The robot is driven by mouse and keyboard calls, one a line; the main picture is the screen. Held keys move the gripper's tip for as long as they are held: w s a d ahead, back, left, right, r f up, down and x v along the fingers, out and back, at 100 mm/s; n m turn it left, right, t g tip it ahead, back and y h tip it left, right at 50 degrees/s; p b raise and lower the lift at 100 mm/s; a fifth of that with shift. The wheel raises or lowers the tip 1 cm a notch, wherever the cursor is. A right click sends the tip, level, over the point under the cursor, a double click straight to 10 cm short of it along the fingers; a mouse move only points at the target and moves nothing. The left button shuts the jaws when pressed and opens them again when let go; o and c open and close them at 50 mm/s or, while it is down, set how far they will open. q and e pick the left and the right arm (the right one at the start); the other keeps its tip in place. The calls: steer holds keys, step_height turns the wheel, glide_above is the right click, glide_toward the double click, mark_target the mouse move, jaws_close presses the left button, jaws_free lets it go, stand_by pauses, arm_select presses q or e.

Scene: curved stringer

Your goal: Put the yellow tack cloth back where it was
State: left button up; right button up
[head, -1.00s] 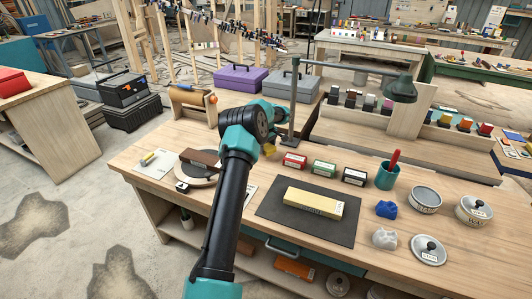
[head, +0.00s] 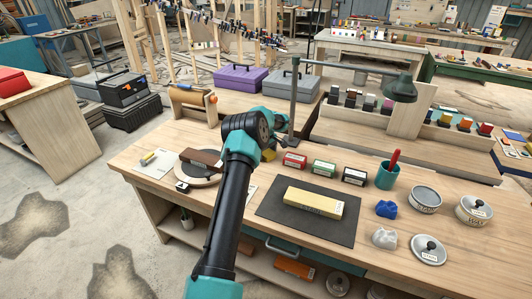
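A small patch of yellow (head: 268,155), which looks like the yellow tack cloth, shows just right of my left arm's wrist, near the foot of the lamp. Most of it is hidden behind the arm. My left gripper (head: 270,143) is at the same spot, above the back part of the bench. Its fingers are mostly hidden by my own wrist, so I cannot tell whether they are closed on the cloth. A blue crumpled cloth (head: 386,209) and a white crumpled cloth (head: 384,237) lie on the bench at the right. My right gripper is not in view.
A dark mat (head: 265,212) bears a yellow block (head: 314,203). Red, green and black boxes (head: 324,168) stand behind it. A teal cup (head: 387,176), round tins (head: 425,198) and the green lamp (head: 399,90) are to the right. A round plate (head: 190,178) is left of my arm.

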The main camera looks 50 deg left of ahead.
mark_target(266, 152)
arm_select(q)
steer(key=shift+o, duration=0.4)
step_height(266, 152, up, 12)
steer(key=shift+r, duration=0.2)
